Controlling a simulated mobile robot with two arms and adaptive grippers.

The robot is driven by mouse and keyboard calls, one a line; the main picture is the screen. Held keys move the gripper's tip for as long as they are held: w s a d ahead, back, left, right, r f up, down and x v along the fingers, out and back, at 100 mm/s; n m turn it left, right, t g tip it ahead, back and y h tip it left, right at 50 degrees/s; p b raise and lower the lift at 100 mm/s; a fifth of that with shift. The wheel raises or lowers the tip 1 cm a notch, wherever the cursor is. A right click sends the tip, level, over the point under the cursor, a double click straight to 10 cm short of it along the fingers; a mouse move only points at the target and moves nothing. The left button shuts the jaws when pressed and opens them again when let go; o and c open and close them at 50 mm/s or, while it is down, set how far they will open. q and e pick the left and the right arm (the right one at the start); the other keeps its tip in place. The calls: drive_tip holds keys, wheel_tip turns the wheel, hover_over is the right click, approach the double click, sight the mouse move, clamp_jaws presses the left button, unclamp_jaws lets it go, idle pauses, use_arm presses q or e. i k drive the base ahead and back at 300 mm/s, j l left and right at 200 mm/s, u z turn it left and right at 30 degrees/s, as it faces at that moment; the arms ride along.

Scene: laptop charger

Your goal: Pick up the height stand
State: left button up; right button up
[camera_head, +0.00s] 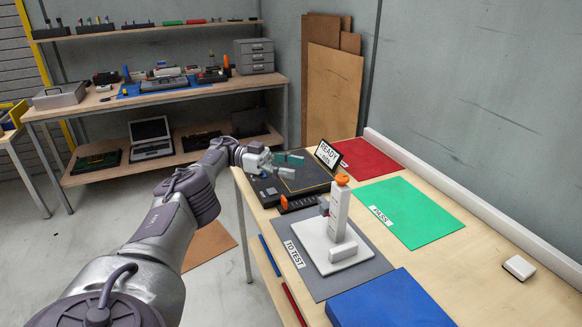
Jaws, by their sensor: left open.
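The height stand (338,218) is a white upright column with an orange knob on top, on a flat white base. It stands upright on the grey mat marked TO TEST (368,276) on the workbench. My left gripper (284,166) is open, with nothing visible between its fingers. It is above the black flat device (316,187) near the bench's far left corner, behind and left of the height stand and apart from it. My right gripper is out of view.
A blue block (390,302) is in front. A small white box (519,268) sits right. Shelves (185,152) stand behind.

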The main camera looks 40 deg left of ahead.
sight(333, 246)
drive_tip(key=k, duration=1)
